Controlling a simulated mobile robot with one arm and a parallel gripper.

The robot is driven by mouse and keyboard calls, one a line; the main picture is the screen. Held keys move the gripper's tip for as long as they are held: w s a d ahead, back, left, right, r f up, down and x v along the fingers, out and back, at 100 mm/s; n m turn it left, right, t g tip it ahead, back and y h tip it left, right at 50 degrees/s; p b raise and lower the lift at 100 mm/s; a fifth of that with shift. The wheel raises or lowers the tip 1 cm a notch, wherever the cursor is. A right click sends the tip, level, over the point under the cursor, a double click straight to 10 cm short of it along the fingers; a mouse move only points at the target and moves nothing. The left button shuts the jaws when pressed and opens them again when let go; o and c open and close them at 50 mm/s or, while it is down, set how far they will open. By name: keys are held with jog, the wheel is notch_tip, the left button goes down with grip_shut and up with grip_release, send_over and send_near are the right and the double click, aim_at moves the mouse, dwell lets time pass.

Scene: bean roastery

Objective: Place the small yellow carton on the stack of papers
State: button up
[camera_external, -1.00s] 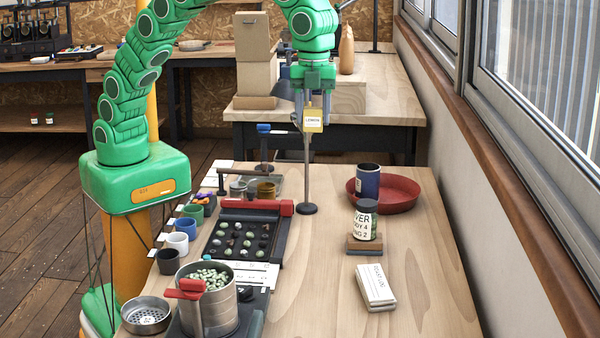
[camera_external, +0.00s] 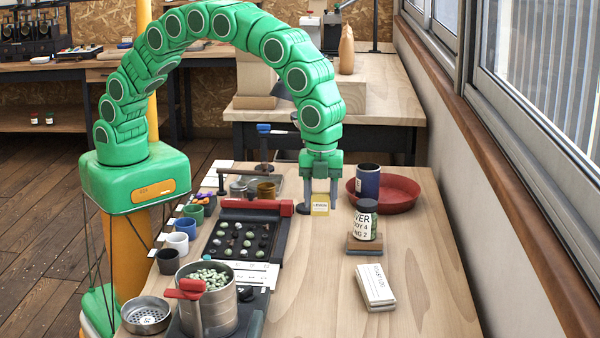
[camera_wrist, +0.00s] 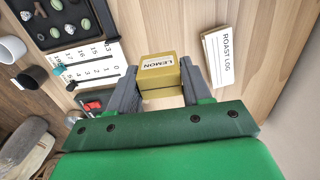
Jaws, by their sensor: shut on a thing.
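My gripper (camera_external: 321,203) is shut on the small yellow carton (camera_external: 320,207), labelled LEMON. It holds the carton just over or at the wooden table, left of the red tray; I cannot tell if the carton touches the wood. In the wrist view the carton (camera_wrist: 160,74) sits between the two grey fingers.
A labelled jar (camera_external: 364,222) stands on a small block (camera_external: 363,245) behind the papers. A dark blue can (camera_external: 368,180) stands in the red tray (camera_external: 405,191). The bead tray (camera_external: 217,255) and a metal pot (camera_external: 225,312) are at left. The table's middle is clear.

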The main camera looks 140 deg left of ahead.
jog(key=shift+w+a+f, duration=0.45)
jog(key=shift+w+f, duration=0.95)
jog(key=shift+w, duration=0.45)
jog(key=shift+w+a+f, duration=0.45)
jog(key=shift+w+f, duration=0.95)
jog(key=shift+w, duration=0.45)
jog(key=shift+w+a+f, duration=0.45)
jog(key=shift+w+f, duration=0.95)
jog(key=shift+w, duration=0.45)
jog(key=shift+w+f, duration=0.15)
jog(key=shift+f, duration=1.6)
jog(key=shift+f, duration=0.1)
jog(key=o, duration=1)
jog(key=shift+o, duration=0.2)
